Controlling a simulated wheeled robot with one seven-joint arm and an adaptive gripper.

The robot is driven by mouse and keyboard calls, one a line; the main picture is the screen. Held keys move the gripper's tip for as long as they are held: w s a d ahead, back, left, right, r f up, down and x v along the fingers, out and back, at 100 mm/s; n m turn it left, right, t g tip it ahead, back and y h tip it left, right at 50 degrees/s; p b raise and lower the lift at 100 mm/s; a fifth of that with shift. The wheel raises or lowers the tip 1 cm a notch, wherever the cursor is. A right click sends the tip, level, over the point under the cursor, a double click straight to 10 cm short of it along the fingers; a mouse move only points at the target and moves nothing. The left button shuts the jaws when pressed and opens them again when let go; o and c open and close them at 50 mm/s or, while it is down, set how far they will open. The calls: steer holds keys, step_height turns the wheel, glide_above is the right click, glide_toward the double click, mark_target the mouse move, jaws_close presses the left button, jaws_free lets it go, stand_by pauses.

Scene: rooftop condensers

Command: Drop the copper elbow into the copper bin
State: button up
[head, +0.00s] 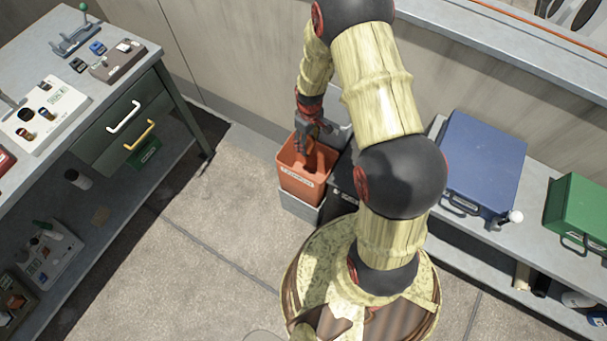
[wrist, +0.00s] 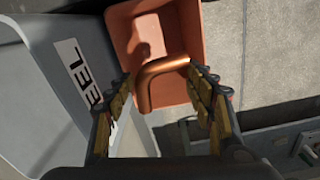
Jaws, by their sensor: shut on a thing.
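The copper elbow (wrist: 160,72) is a bent, shiny copper-coloured pipe in the wrist view. It sits between the two fingers of my gripper (wrist: 162,95), which is shut on it. Beyond it in the wrist view is the open orange copper bin (wrist: 124,35), with a shadow on its inside wall. In the head view the copper bin (head: 303,184) stands on a grey base by the wall, with a label on its front. My gripper (head: 308,146) points down at the bin's mouth there. The elbow is hard to make out in the head view.
A grey bin with a "STEEL" type label, partly hidden (wrist: 60,75), stands beside the copper bin. A workbench (head: 95,120) with tools is at the left. A blue case (head: 483,160) and green case (head: 580,212) sit on a right-hand bench. Open floor (head: 215,220) lies between.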

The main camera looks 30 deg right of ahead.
steer(key=f+b, duration=0.2)
steer(key=f, duration=0.1)
steer(key=f+b, duration=0.2)
steer(key=f, duration=0.1)
steer(key=shift+s+d+f, duration=0.15)
steer(key=shift+d+f, duration=0.05)
steer(key=shift+f, duration=0.2)
steer(key=o, duration=1.2)
steer(key=shift+o, duration=0.4)
step_height(320, 180, up, 12)
steer(key=shift+r, duration=0.1)
